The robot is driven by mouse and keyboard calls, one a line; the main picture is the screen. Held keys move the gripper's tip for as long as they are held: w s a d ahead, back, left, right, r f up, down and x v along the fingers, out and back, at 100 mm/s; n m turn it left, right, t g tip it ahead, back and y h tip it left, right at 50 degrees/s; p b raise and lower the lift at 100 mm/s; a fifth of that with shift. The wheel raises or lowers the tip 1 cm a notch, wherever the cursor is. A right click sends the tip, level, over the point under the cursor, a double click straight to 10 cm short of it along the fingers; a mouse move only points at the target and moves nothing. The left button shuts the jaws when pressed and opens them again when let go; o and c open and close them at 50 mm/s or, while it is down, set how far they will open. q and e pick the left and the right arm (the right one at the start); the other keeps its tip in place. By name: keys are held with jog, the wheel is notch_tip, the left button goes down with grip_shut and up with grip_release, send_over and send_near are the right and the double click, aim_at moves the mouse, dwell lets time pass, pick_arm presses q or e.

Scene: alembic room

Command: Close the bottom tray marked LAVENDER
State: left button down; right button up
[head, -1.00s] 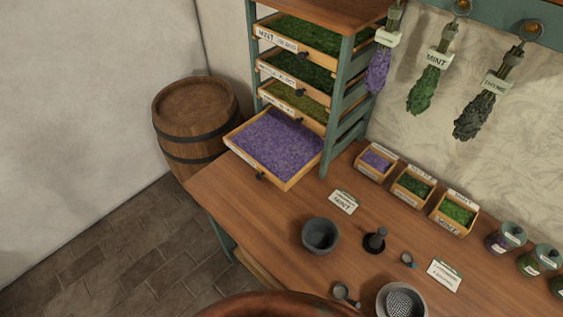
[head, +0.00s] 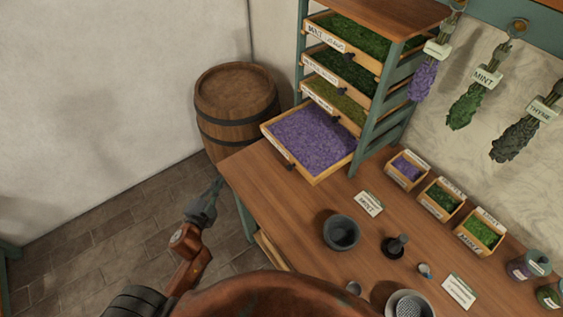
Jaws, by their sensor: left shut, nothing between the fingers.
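The bottom tray (head: 350,165) of the drying rack is full of purple lavender and sticks out over the table, pulled out farther than the trays above it. A small dark knob (head: 289,167) sits on its front, whose label I cannot read from here. My left gripper (head: 217,186) is shut and empty. It is in front of the barrel and left of the table's corner, apart from the tray and to its left. My right gripper is not in view.
The rack's green post (head: 366,142) stands right of the tray. A barrel (head: 236,105) stands behind my left gripper.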

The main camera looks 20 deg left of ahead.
pick_arm(q)
jog(key=w+d+r+m+t+h, duration=0.15)
jog(key=d+r+m+h, duration=0.3)
jog(key=r, duration=0.45)
jog(key=m+g+h+p, duration=0.1)
jog(key=m+g+h, duration=0.2)
jog(key=m+h, duration=0.55)
send_near(289, 158)
jog(key=shift+m+t+y, duration=0.25)
jog(key=shift+m+y, duration=0.45)
jog(key=x, duration=0.3)
jog(key=d+x, duration=0.1)
jog(key=x, duration=0.1)
jog(key=shift+s+r, duration=0.1)
jog(key=shift+r, duration=0.15)
jog(key=shift+x, duration=0.8)
